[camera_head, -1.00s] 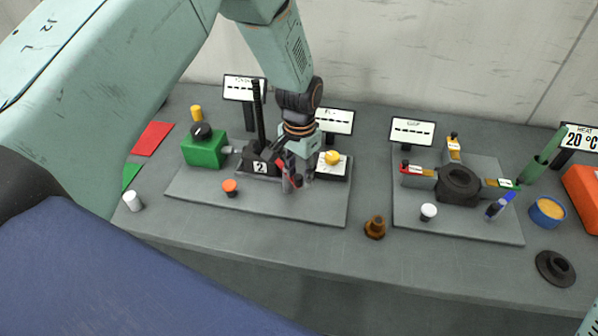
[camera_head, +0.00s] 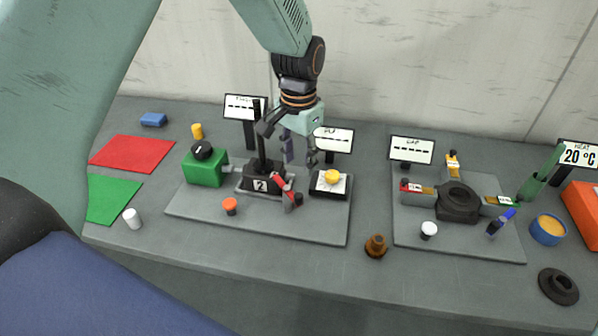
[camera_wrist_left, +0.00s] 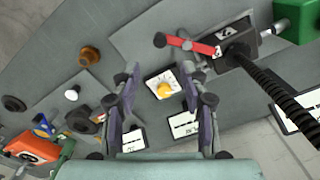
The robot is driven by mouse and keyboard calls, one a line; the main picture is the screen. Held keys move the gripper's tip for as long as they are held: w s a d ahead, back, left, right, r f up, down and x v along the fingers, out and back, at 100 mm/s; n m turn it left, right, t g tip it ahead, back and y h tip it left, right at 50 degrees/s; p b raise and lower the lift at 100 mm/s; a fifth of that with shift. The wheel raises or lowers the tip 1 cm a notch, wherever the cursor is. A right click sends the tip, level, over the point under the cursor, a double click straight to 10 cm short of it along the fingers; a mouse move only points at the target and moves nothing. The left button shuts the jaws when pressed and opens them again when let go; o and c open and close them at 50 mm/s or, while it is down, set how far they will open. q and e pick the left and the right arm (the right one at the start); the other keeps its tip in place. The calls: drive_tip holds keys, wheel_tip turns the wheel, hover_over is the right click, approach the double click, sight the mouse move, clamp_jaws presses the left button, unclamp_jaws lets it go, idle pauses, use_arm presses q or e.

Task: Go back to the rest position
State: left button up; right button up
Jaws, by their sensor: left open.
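My left gripper (camera_head: 300,160) is open and empty. It hangs above the left grey plate (camera_head: 205,207), behind the red lever (camera_head: 287,190) of the black jack (camera_head: 262,184) labelled 2. It looks apart from the jack. In the left wrist view its two fingers (camera_wrist_left: 160,80) stand wide apart, with the white pad and yellow button (camera_wrist_left: 164,90) seen between them. The jack and its dark threaded rod show at the right of that view. My right gripper is in neither view.
A green box (camera_head: 204,168) joins the jack. The yellow button (camera_head: 332,177) and an orange button (camera_head: 230,206) are on the left plate. A second plate (camera_head: 470,244) holds a round black fixture (camera_head: 457,201). Small signs stand behind. Red (camera_head: 132,153) and green (camera_head: 112,199) mats lie left.

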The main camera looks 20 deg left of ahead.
use_arm(q)
drive_tip(key=shift+w+r, duration=0.1)
drive_tip(key=shift+r, duration=0.45)
drive_tip(key=shift+f, duration=0.1)
drive_tip(key=s+f, duration=0.5)
drive_tip(key=f, duration=0.1)
drive_tip(key=s+f+n, duration=0.1)
drive_tip(key=s+f, duration=0.5)
drive_tip(key=s+f+n, duration=0.1)
drive_tip(key=s+f, duration=0.4)
drive_tip(key=f, duration=0.1)
drive_tip(key=shift+s+d+f, duration=0.2)
drive_tip(key=shift+s+d, duration=0.05)
drive_tip(key=shift+s, duration=0.05)
drive_tip(key=s+f+n, duration=0.2)
drive_tip(key=s+f, duration=0.1)
drive_tip(key=s, duration=1.4)
wheel_tip(320, 180, down, 22)
drive_tip(key=b, duration=2.2)
drive_tip(key=shift+s+f, duration=0.15)
drive_tip(key=shift+s, duration=0.05)
